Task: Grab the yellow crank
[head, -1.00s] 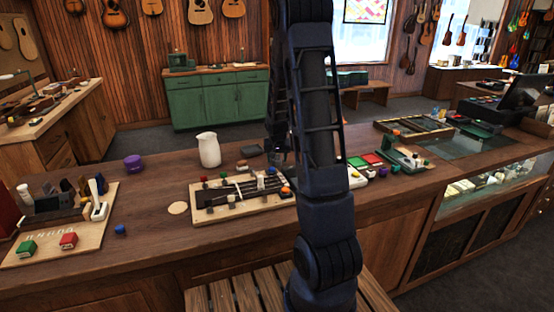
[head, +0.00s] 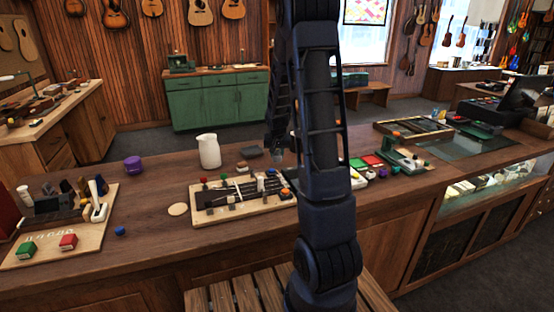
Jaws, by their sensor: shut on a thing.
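A pale wooden board (head: 262,207) lies on the counter left of my arm. It carries a dark instrument neck and several small coloured pegs, among them a red one (head: 203,180) and a green one (head: 224,177). My gripper (head: 275,151) is up beyond the board's right end, partly behind my arm. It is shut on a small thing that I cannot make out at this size. I cannot clearly pick out a yellow crank. My arm hides the counter right of the board.
A tool board (head: 62,249) is at the left. A tray (head: 412,131) and a small fixture (head: 403,160) are at the right. The counter front left of centre is mostly clear.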

